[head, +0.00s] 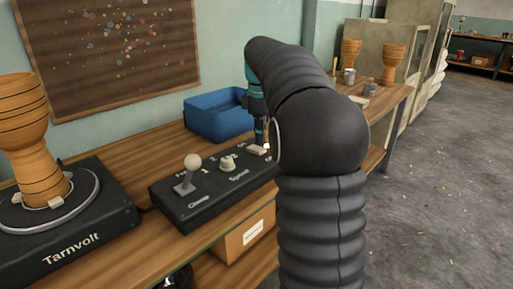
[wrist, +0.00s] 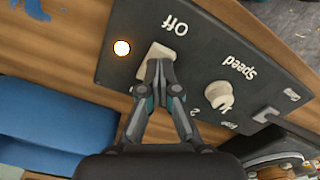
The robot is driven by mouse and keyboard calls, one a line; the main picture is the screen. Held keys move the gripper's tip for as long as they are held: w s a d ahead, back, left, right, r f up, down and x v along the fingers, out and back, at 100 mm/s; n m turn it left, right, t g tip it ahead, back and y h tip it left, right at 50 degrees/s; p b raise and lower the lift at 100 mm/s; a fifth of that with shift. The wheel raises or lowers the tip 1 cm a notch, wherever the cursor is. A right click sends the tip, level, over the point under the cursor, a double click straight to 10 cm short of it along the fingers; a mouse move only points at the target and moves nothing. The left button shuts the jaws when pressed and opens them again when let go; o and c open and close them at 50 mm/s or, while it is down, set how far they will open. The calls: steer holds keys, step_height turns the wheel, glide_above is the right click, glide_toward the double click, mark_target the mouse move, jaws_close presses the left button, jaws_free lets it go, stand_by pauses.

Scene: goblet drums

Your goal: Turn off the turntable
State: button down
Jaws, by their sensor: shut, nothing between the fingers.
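A black control box (head: 205,205) lies on the wooden bench, with a ball-topped lever (head: 188,172), a pale knob (head: 228,163) and a pale switch (head: 256,151). In the wrist view, the switch (wrist: 154,55) sits beside the word "Off", and a round lamp (wrist: 122,48) beside it glows. The knob (wrist: 218,95) is marked "Speed". My gripper (wrist: 160,64) is shut and empty, its fingertips at the switch and partly covering it; I cannot tell whether they touch. The turntable (head: 78,212), marked "Tarnvolt", stands at the left and carries a wooden goblet drum (head: 35,150).
A blue bin (head: 215,115) stands behind the box; it also shows in the wrist view (wrist: 60,140). A cardboard box (head: 245,236) sits under the bench. More goblet drums (head: 393,62) and small cans stand at the far bench end. The floor at right is open.

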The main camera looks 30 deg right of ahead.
mark_target(260, 149)
steer(key=shift+f+b, duration=0.6)
steer(key=shift+f, duration=0.5)
stand_by(0.6)
steer(key=shift+r, duration=0.1)
step_height(260, 149, up, 5)
steer(key=p, duration=0.5)
steer(key=shift+r, duration=0.95)
